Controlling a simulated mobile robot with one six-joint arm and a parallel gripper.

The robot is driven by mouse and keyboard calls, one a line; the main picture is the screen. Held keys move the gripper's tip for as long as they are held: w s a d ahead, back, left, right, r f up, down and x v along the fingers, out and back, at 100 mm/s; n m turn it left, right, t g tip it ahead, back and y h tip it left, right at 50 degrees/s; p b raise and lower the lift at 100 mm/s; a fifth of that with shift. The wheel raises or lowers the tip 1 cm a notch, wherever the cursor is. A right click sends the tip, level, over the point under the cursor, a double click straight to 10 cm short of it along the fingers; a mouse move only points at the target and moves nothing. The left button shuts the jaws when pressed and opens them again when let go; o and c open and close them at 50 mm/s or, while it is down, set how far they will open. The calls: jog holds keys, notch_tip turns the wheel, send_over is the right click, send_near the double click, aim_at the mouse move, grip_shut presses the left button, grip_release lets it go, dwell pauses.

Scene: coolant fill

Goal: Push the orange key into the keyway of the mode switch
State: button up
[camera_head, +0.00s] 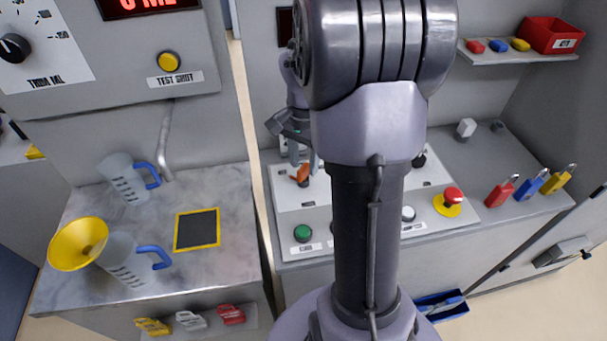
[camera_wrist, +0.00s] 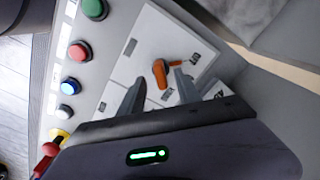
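The orange key (camera_head: 301,174) shows at the upper left of the white control panel (camera_head: 310,194). In the wrist view the orange key (camera_wrist: 160,74) lies between my two fingers, with orange parts spreading up, down and to the right. My gripper (camera_wrist: 160,80) is open, with a finger on each side of the key and visible gaps. In the head view my gripper (camera_head: 303,158) is just above the key, partly hidden by my arm. The mode switch and its keyway are not clearly visible. I cannot tell how deep the key sits.
A green button (camera_head: 303,232), a white button (camera_head: 408,213) and a red emergency stop (camera_head: 452,197) line the panel's front. Red, blue and yellow padlocks (camera_head: 528,184) stand at right. A marble counter (camera_head: 165,265) with jugs (camera_head: 123,182) and a yellow funnel (camera_head: 78,243) is at left.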

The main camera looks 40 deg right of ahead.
jog(key=shift+f+b, duration=0.35)
jog(key=shift+f, duration=1.1)
jog(key=shift+c, duration=0.4)
grip_shut()
jog(key=shift+o, duration=0.3)
grip_release()
